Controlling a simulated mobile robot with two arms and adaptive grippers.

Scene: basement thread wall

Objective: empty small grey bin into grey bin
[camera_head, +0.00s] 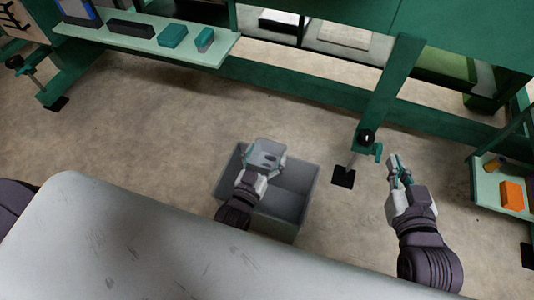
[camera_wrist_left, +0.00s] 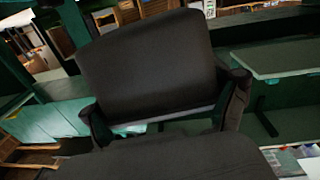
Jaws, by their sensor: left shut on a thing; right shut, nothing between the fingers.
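The large grey bin (camera_head: 292,205) stands on the floor past the edge of my grey body. My left gripper (camera_head: 262,168) is above it and shut on the small grey bin (camera_head: 264,149), held over the large bin's opening. In the left wrist view the small bin is a dark, broad panel (camera_wrist_left: 150,65) gripped between the two fingers. Its inside and contents are not clear to me. The visible part of the large bin's inside looks empty; the rest is hidden by my left arm and the small bin. My right gripper (camera_head: 397,170) is shut and empty, to the right.
A green frame with a pale shelf (camera_head: 150,38) holding several boxes stands at the back left. A green post (camera_head: 390,90) with a foot stands behind the bins. A low shelf (camera_head: 488,190) with an orange box (camera_head: 512,195) is at the right. Floor between is clear.

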